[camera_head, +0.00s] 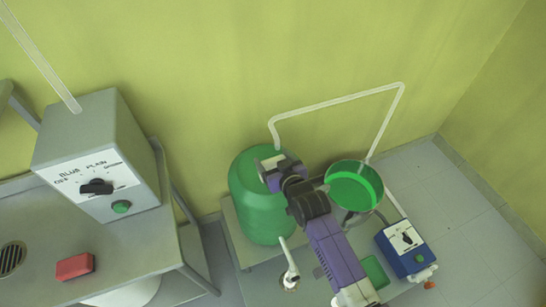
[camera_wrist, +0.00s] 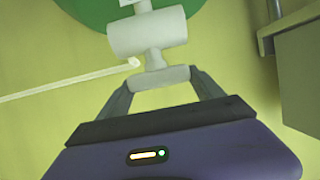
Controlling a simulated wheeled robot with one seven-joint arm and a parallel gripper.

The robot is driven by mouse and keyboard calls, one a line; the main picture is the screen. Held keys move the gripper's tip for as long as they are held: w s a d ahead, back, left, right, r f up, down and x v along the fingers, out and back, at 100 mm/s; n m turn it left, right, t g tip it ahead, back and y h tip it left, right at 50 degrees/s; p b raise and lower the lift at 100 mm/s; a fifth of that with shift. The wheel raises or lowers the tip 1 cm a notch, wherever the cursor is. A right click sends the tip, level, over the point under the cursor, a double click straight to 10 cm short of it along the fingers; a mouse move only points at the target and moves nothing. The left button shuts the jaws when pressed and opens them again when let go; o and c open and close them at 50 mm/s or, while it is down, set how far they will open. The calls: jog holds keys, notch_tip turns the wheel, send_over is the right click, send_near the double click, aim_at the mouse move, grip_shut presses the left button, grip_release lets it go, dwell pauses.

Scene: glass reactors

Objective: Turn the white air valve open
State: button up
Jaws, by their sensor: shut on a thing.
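The white air valve (camera_wrist: 147,36) shows at the top of the wrist view, with a cylindrical body and a handle (camera_wrist: 160,77) on a short stem. My gripper (camera_wrist: 162,80) is shut on the handle, with one finger at each end of it. Behind the valve is the green tank (camera_wrist: 88,12). In the head view the green tank (camera_head: 258,215) stands by the wall, and my gripper (camera_head: 272,170) is at its upper part. The valve is mostly hidden there by my gripper.
A blue control box (camera_head: 403,247) is lower right. On the left, a grey box with a dial (camera_head: 98,150) and a red block (camera_head: 75,266) sit on a metal bench (camera_head: 130,250). A white pipe (camera_head: 335,102) runs along the wall.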

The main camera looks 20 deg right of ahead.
jog(key=shift+a, duration=0.1)
jog(key=o, duration=1.4)
jog(key=shift+c, duration=0.2)
jog(key=v, duration=0.8)
jog(key=shift+b, duration=0.35)
jog(key=shift+w, duration=0.1)
